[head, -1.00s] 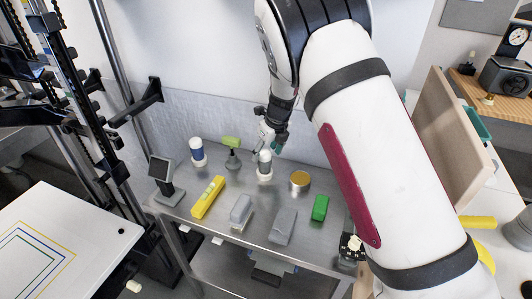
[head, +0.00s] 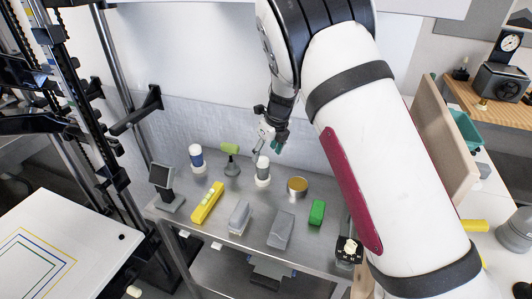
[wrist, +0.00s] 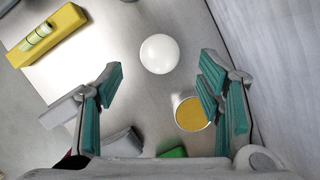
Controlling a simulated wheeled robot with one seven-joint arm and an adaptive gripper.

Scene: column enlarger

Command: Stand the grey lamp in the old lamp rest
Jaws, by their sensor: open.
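The grey lamp (head: 263,171) stands upright on the metal table, with a pale domed top and a white ring at its foot. In the wrist view, a round white top (wrist: 159,54), apparently this lamp's, shows between the spread fingers. My gripper (head: 266,146) is open and empty, just above and behind the lamp in the head view. Its teal-padded fingers also show in the wrist view (wrist: 158,76), apart from the white top. A similar blue-bodied lamp (head: 197,158) stands to the left. I cannot tell which thing is the old lamp rest.
A green-headed tool (head: 231,160) stands close left of the lamp, and a gold-topped tin (head: 297,186) close right. In front lie a yellow level (head: 207,203), grey blocks (head: 280,229) and a green block (head: 316,212). A dark stand (head: 165,187) is at the left edge.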

